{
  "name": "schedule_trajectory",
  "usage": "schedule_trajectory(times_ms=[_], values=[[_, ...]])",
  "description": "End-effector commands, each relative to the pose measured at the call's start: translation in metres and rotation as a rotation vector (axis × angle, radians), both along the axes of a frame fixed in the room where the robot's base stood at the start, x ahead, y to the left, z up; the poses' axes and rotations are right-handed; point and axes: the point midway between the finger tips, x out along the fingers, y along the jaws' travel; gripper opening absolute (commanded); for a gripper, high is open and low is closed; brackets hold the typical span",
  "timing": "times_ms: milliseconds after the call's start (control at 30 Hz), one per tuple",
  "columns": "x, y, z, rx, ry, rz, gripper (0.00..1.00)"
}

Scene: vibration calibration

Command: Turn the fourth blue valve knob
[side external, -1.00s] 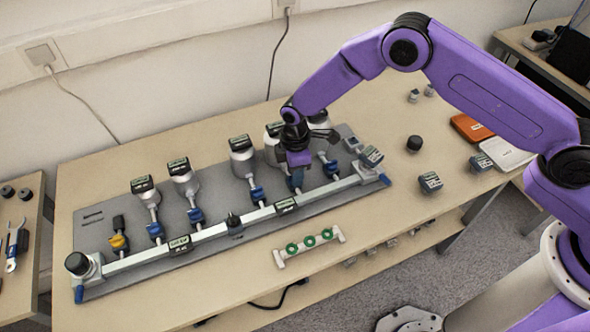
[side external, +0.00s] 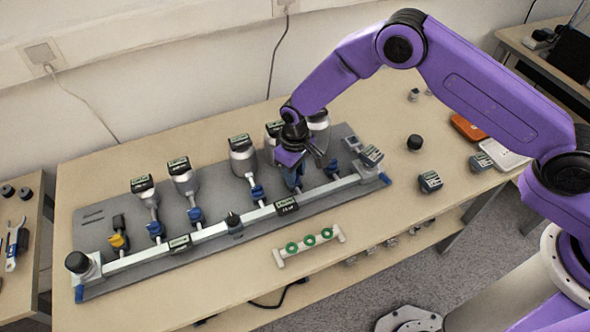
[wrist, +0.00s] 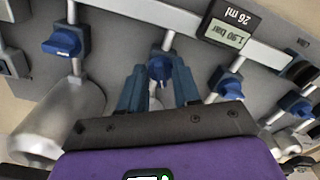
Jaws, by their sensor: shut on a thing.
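Blue valve knobs run in a row along the manifold, after one yellow knob (side external: 118,241) at the left. My gripper (side external: 293,180) points down at the fourth blue knob from the left in the side view and largely hides it there. In the wrist view the fourth blue knob (wrist: 160,68) sits between the two blue fingers of my gripper (wrist: 159,82), which is shut on it. The third blue knob (side external: 257,193) and the fifth blue knob (side external: 331,168) stand on either side. The fifth also shows in the wrist view (wrist: 62,43), at the left.
Silver bottles, such as this one (side external: 243,157), stand close behind the valves. The manifold bar (side external: 215,230) with small displays (side external: 286,205) runs in front. A white rack with green rings (side external: 309,243) lies in front of the grey plate. A black knob (side external: 414,143) stands at right.

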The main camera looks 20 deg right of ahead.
Motion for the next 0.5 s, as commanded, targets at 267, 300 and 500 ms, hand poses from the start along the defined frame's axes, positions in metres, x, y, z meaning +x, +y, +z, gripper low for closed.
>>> schedule_trajectory(times_ms=[267, 300, 500], values=[[-0.0013, 0.0005, 0.0001, -0.003, 0.003, -0.240, 0.02], [-0.0013, 0.0008, 0.0001, -0.003, 0.003, -0.270, 0.02], [-0.0011, 0.0009, 0.0001, -0.003, 0.003, -0.395, 0.02]])
